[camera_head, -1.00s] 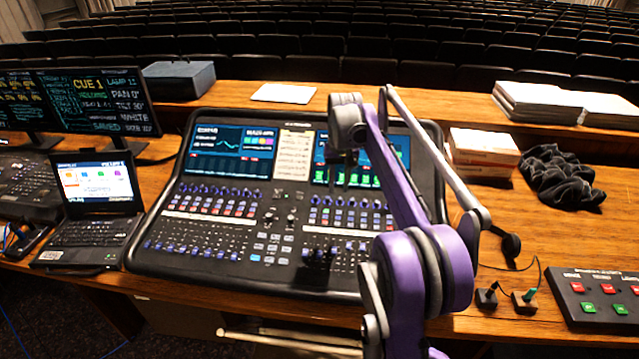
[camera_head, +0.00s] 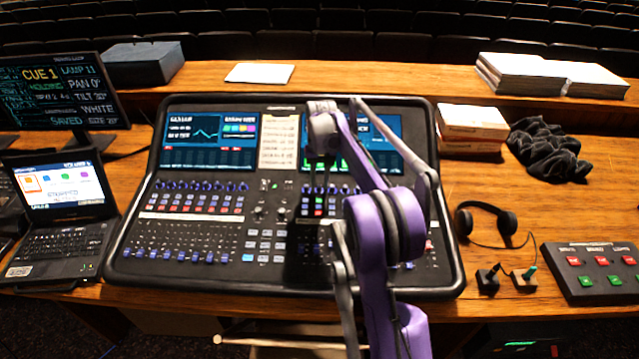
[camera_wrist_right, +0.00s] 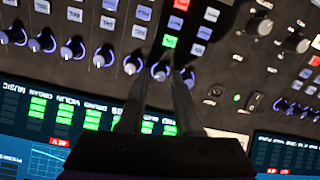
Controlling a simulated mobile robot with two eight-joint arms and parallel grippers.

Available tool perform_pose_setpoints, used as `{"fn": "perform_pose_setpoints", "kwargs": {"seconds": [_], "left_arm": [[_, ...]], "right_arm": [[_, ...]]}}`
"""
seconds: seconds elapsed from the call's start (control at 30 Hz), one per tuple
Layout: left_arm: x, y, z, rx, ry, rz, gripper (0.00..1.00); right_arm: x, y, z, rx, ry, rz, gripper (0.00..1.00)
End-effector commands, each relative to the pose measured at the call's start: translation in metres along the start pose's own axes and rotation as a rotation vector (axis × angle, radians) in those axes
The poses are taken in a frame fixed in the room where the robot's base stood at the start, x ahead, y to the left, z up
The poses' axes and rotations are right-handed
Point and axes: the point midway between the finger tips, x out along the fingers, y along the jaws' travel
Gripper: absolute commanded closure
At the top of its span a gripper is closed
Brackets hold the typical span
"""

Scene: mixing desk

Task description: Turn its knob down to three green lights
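The mixing console (camera_head: 125,235) lies on the wooden desk. A row of blue knobs with white pointers crosses it below the screens. My right gripper (camera_head: 318,188) is over this row, under the right screen (camera_head: 385,140). In the right wrist view the two dark fingers of the gripper (camera_wrist_right: 160,72) stand apart, one on each side of a blue knob (camera_wrist_right: 160,71). I cannot tell whether they touch it. Columns of green lights (camera_wrist_right: 92,118) show on the screen behind the fingers; the gripper hides some. My left gripper is not in view.
Neighbouring knobs (camera_wrist_right: 102,57) stand close beside the fingers. A laptop (camera_head: 65,205) is left of the console. A headset (camera_head: 487,222), small joysticks (camera_head: 524,279) and a button box (camera_head: 592,275) are on the right. A white box (camera_head: 471,122) and dark cloth (camera_head: 547,150) lie behind them.

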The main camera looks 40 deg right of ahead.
Motion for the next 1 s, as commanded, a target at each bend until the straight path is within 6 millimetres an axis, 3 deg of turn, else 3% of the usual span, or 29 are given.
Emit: {"fn": "perform_pose_setpoints", "kwargs": {"seconds": [0.4,0.6,0.87,1.0], "left_arm": [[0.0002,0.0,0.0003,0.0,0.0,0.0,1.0],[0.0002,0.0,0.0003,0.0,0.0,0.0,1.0],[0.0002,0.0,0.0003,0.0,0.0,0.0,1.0],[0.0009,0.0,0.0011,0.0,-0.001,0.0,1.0]], "right_arm": [[0.0093,-0.0002,-0.0001,0.0,0.001,0.0,0.67],[0.0092,-0.0001,0.0,0.0,0.001,0.0,1.0],[0.0091,-0.0002,0.0,-0.008,0.0,0.001,1.0],[0.0092,-0.0006,-0.0002,-0.105,-0.003,0.011,1.0]]}}
